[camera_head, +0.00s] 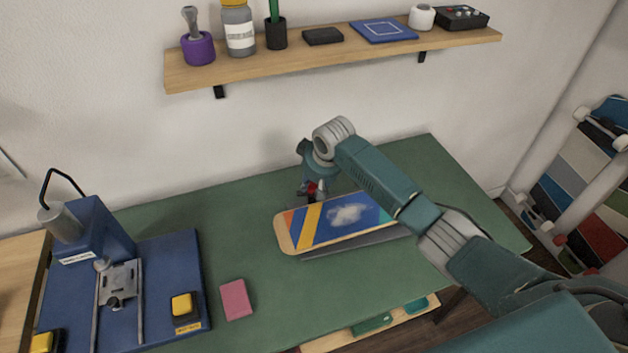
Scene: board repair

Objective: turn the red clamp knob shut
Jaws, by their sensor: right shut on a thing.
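The red clamp knob (311,187) shows as a small red spot behind the far left part of the skateboard deck, largely covered by my gripper. My right gripper (311,192) points down over it and is shut on it; the fingers are small and partly hidden in this view. The deck (333,222), with blue, yellow and orange stripes and a white cloud shape, lies over a grey metal plate (345,247) on the green table. The rest of the clamp is hidden behind the deck and my arm. My left gripper is not in view.
A blue press (95,235) with yellow buttons stands at the left. A pink block (236,299) lies on the green table (225,225) near its front. A wall shelf (330,56) holds jars and small items above.

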